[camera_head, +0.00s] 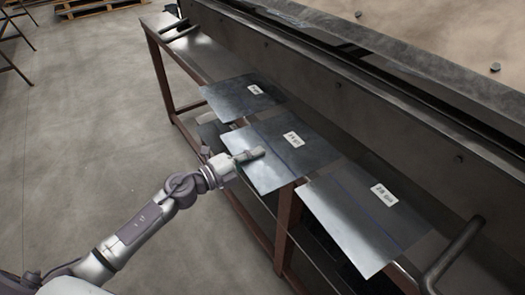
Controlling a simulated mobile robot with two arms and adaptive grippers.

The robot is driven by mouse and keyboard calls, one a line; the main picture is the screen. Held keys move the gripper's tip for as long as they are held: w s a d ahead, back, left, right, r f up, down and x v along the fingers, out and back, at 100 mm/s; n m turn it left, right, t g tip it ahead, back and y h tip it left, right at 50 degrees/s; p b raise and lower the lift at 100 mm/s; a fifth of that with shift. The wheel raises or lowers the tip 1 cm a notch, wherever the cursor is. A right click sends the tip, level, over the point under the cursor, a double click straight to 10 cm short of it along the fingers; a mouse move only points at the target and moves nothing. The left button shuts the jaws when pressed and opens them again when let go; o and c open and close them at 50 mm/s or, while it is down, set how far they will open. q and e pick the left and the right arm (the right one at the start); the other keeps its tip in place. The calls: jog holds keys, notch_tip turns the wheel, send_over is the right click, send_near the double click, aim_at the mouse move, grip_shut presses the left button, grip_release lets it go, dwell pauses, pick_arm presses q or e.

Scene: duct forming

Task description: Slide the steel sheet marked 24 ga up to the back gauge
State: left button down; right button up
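Three flat steel sheets with white labels lie on a bench: a far-left sheet (235,99), a middle sheet (262,166) and a near-right sheet (345,222). The label print is too small to read surely, so I cannot tell which is 24 ga. The middle and right sheets each carry a bluish line and overhang the front bench edge. My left gripper (250,155) is over the front-left part of the middle sheet, at or just above its surface; contact and finger opening are unclear. I cannot surely pick out the back gauge. My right gripper is not in view.
A long dark metal wall (330,85) rises behind the sheets. The bench (205,57) has a rusty frame and bar handles at its left (181,31) and right (455,252) ends. Open concrete floor (85,120) lies to the left, with a pallet (95,7) far back.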

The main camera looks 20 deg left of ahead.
pick_arm(q)
jog(key=shift+r, duration=0.1)
jog(key=shift+r+p, duration=0.55)
jog(key=shift+p, duration=0.2)
jog(key=shift+s+a+f, duration=0.15)
jog(key=shift+s+a, duration=0.2)
jog(key=shift+s, duration=0.05)
jog(key=b+v, duration=0.2)
jog(key=v, duration=1.7)
